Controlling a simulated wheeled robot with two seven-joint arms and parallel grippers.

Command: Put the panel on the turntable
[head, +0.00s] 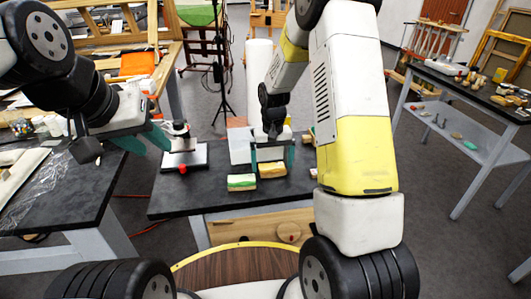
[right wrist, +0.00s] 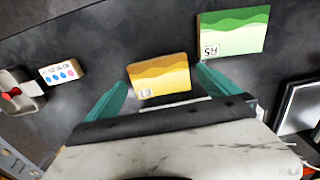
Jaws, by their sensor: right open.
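A yellow patterned panel (head: 271,170) lies on the dark table, with a green patterned panel (head: 242,182) to its left. Both also show in the right wrist view, the yellow one (right wrist: 160,75) nearer and the green one (right wrist: 232,32) at upper right. My right gripper (head: 272,152) is open above the yellow panel. In the right wrist view its fingers (right wrist: 165,90) stand on either side of that panel. My left gripper (head: 145,138) hangs left of the table; its teal fingers show, but not their gap clearly. I cannot clearly identify the turntable.
A black-rimmed white plate (head: 185,160) with a small device is on the table's left. A round wooden surface (head: 240,267) with a yellow rim is at the bottom. Another dark table (head: 60,200) is left.

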